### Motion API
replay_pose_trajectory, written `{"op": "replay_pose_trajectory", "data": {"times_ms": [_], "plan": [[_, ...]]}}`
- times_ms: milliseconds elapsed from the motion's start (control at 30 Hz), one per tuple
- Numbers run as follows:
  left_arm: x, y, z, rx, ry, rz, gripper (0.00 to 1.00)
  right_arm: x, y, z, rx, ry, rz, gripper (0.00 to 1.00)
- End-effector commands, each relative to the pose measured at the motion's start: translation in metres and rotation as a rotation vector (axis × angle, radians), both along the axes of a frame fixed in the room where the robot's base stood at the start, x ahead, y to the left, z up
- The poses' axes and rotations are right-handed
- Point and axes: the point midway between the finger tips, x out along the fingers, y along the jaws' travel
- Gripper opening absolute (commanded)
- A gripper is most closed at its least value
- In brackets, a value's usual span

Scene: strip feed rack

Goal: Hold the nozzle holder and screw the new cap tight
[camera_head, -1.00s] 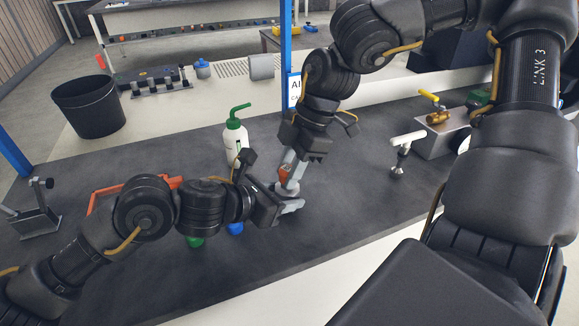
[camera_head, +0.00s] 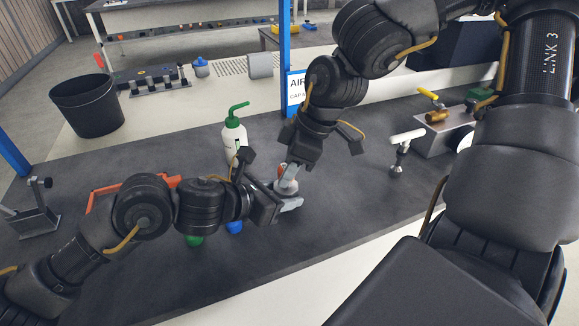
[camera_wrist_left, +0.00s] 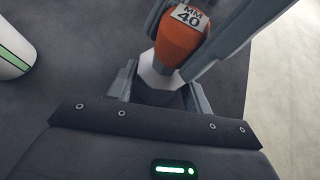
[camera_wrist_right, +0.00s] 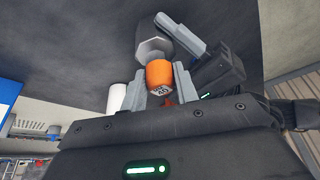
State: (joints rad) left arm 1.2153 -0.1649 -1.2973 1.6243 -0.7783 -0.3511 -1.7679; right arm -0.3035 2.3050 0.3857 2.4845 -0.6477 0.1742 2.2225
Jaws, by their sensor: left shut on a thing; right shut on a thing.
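The grey nozzle holder (camera_head: 288,187) is upright between the fingers of my left gripper (camera_head: 286,203), low over the dark bench. It shows as a pale faceted body in the left wrist view (camera_wrist_left: 158,76) and a grey one in the right wrist view (camera_wrist_right: 153,46). The orange cap (camera_wrist_left: 180,40), with a white label reading MM 40, sits at the holder's top end. My right gripper (camera_wrist_right: 160,90) is shut on the cap from above. In the head view the cap (camera_head: 281,170) is mostly hidden by the right gripper. The thread is hidden.
A white bottle with a green spout (camera_head: 234,135) stands just behind my left gripper. A blue piece (camera_head: 235,227) and a green piece (camera_head: 195,240) lie below my left arm. A metal fixture with a white handle (camera_head: 402,150) stands right. The front right bench is clear.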

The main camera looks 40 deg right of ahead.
Motion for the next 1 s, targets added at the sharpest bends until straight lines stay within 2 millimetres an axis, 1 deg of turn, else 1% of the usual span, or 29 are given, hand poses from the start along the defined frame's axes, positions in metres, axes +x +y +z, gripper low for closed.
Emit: {"op": "replay_pose_trajectory", "data": {"times_ms": [33, 67, 233, 500, 633, 767, 1000], "plan": [[0.003, 0.001, -0.003, 0.006, -0.001, 0.006, 0.21, -0.001, 0.0, 0.0, 0.001, 0.002, 0.002, 0.0], [0.003, 0.001, -0.003, 0.006, -0.001, 0.006, 0.21, -0.001, 0.0, 0.0, 0.001, 0.002, 0.002, 0.32], [0.002, 0.001, -0.002, 0.006, -0.001, 0.005, 0.21, -0.001, 0.0, 0.0, 0.0, 0.002, 0.002, 0.55], [0.001, 0.001, -0.003, 0.006, -0.001, 0.002, 0.21, 0.0, 0.0, 0.0, 0.0, 0.0, 0.001, 0.55], [0.001, 0.001, -0.002, 0.006, -0.001, 0.002, 0.21, -0.002, -0.002, 0.007, 0.0, -0.002, 0.001, 0.55], [0.001, 0.001, -0.003, 0.006, 0.0, 0.001, 0.21, -0.006, -0.006, 0.023, 0.0, -0.007, 0.0, 0.55], [0.0, 0.001, -0.003, 0.005, 0.0, 0.0, 0.21, -0.019, -0.018, 0.066, 0.001, -0.007, -0.001, 0.55]]}}
